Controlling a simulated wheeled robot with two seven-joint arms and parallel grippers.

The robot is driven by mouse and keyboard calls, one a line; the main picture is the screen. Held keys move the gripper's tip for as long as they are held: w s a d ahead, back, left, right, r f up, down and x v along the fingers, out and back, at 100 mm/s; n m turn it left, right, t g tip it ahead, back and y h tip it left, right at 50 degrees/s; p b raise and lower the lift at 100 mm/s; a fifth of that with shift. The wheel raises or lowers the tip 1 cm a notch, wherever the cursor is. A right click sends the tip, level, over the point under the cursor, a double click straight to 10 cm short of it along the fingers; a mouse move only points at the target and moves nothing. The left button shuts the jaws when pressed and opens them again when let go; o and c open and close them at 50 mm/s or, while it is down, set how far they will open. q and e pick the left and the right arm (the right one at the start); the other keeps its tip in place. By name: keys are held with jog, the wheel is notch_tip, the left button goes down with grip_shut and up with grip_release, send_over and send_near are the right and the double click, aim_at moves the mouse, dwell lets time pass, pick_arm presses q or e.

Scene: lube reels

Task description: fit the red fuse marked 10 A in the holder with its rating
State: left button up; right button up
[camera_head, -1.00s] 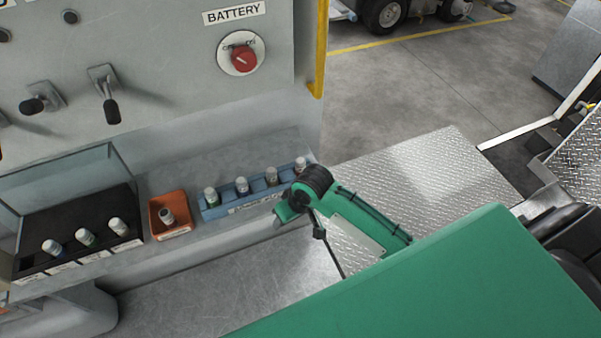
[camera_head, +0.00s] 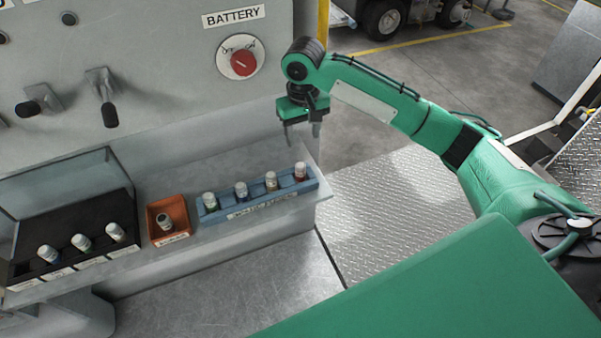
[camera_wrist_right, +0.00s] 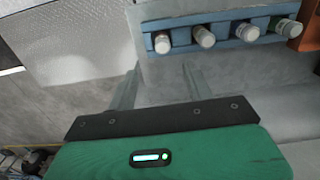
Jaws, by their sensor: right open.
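A blue rack (camera_head: 258,208) on the ledge holds several upright fuses with pale caps. The fuse at its right end is the red fuse (camera_head: 300,172); in the right wrist view it stands at the left end of the rack (camera_wrist_right: 162,43). Its marking is too small to read. A black holder block (camera_head: 75,217) at the left carries three capped fuses, with an apparently empty place at its left end; its labels are unreadable. My right gripper (camera_head: 302,138) is open and empty, above and behind the red fuse. In its wrist view the fingers (camera_wrist_right: 160,77) are apart. My left gripper is not in view.
An orange tray (camera_head: 181,208) with a capped fuse (camera_head: 164,221) stands between the block and the rack. A clear cover (camera_head: 70,178) rises behind the block. The panel with levers and a red battery switch (camera_head: 241,62) backs the ledge.

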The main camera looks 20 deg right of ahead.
aim_at(301, 165)
notch_tip(301, 165, down, 8)
jog(key=shift+f+p, duration=0.1)
jog(key=shift+p, duration=0.25)
jog(key=f, duration=0.3)
jog(key=f+p, duration=0.1)
jog(key=shift+w+a+f, duration=0.15)
jog(key=shift+w+f, duration=0.1)
jog(key=shift+w, duration=0.05)
jog(key=shift+f, duration=0.5)
jog(key=c, duration=1.1)
